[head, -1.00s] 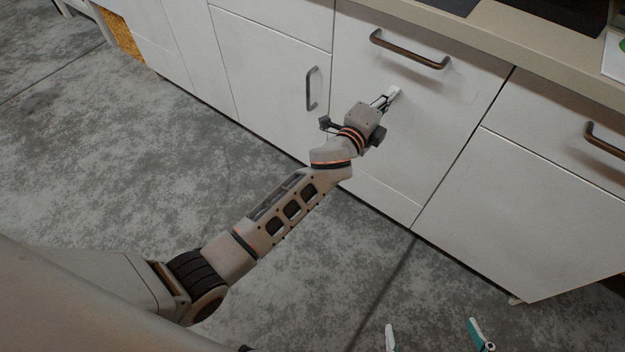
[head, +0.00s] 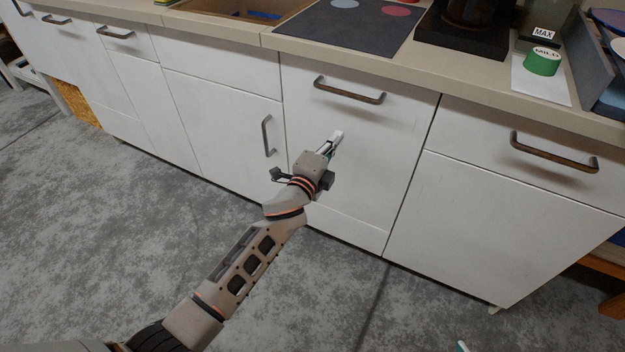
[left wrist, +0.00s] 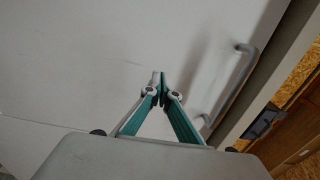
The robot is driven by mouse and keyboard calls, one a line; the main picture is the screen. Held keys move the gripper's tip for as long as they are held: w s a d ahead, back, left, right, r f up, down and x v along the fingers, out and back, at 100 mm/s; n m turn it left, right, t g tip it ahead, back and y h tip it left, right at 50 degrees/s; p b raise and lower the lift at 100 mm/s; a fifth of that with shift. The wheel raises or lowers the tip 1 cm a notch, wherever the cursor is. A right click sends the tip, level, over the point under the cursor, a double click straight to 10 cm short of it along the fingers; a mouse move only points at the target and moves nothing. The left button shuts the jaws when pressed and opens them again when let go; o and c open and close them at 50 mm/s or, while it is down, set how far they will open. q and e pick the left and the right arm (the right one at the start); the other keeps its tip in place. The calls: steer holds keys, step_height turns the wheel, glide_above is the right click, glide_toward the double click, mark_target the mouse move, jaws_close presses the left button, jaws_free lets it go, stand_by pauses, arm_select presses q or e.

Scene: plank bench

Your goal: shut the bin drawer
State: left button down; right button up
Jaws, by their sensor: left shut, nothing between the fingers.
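The bin drawer (head: 350,180) is the tall white front with a dark bar handle (head: 348,90), in the middle of the head view. Its front looks level with the neighbouring fronts, with no clear gap under the worktop. My left gripper (head: 336,137) is shut and empty, its tips at the drawer front below the handle. I cannot tell whether they touch. In the left wrist view the closed fingertips (left wrist: 160,76) point at the white front, with the handle (left wrist: 233,85) to their right. Only one fingertip of my right gripper (head: 462,346) shows at the bottom edge.
The worktop (head: 420,75) runs above, with a dark mat (head: 350,28) and a green tape roll (head: 542,61). A drawer with a handle (head: 553,152) is at right and a door with an upright handle (head: 268,136) at left. The grey floor (head: 130,230) is clear.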

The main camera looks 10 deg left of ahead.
arm_select(q)
steer(key=p+v, duration=0.2)
steer(key=v, duration=0.8)
steer(key=shift+s, duration=0.3)
arm_select(e)
steer(key=shift+s+d+f+g+h, duration=0.15)
steer(key=shift+s+d+f, duration=0.3)
steer(key=shift+s+d, duration=0.15)
steer(key=shift+s+d+f+g+h, duration=0.15)
steer(key=shift+s+d+f, duration=0.3)
steer(key=shift+d, duration=0.15)
arm_select(q)
steer(key=shift+s+a+f, duration=0.1)
steer(key=shift+a, duration=0.05)
arm_select(e)
steer(key=shift+r, duration=0.1)
